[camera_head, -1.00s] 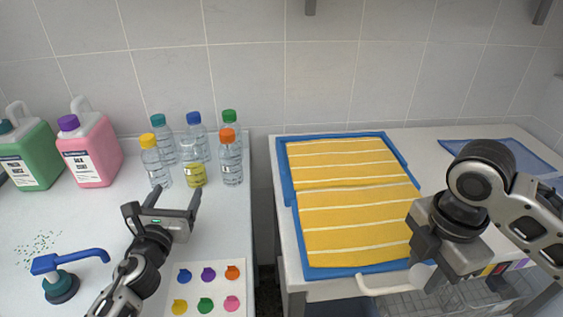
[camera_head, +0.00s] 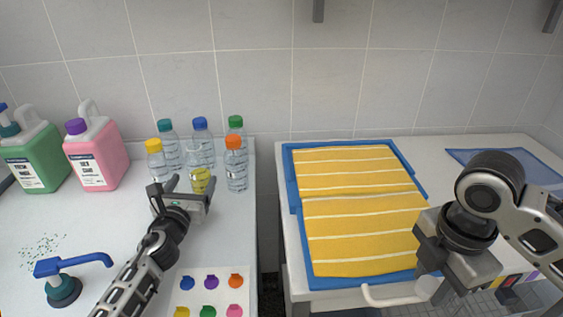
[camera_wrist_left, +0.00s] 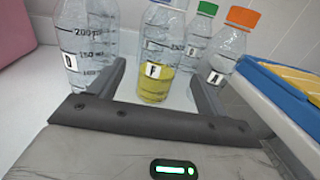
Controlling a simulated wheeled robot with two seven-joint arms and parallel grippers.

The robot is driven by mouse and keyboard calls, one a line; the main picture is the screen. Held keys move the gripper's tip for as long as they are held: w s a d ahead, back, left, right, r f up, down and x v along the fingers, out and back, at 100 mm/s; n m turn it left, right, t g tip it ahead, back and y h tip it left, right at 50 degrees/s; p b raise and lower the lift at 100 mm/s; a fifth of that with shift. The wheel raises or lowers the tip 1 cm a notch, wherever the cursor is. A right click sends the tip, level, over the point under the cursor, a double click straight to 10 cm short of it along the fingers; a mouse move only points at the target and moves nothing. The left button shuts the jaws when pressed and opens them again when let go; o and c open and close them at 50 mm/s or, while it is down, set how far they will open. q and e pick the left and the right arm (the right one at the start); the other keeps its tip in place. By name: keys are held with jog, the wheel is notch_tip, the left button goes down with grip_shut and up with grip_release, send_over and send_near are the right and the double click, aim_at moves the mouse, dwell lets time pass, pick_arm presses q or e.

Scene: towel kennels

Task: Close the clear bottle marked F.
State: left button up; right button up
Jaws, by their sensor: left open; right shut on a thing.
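The clear bottle marked F (camera_head: 200,181) holds yellow liquid and stands upright among other bottles; I see no coloured cap on it in the head view. It also shows in the left wrist view (camera_wrist_left: 155,86), its top cut off. My left gripper (camera_head: 190,182) is open and low, close in front of bottle F. In the left wrist view its fingers (camera_wrist_left: 156,78) point to either side of the bottle, without visible grip. My right gripper (camera_head: 428,272) is shut at the white handle (camera_head: 392,297) on the front of the right-hand unit; its fingertips are partly hidden.
A yellow-capped bottle (camera_head: 155,160) and an orange-capped bottle (camera_head: 236,168) flank F, with teal-, blue- and green-capped bottles behind. Several coloured caps lie on a white sheet (camera_head: 222,274) in front. A blue pump (camera_head: 62,285) stands left. Striped yellow towels (camera_head: 360,225) lie in a blue tray.

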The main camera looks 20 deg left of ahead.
aim_at(195, 177)
pick_arm(q)
jog(key=shift+b+x, duration=0.45)
jog(key=shift+x, duration=2.2)
jog(key=shift+f, duration=0.1)
jog(key=shift+c, duration=0.3)
jog(key=c, duration=1)
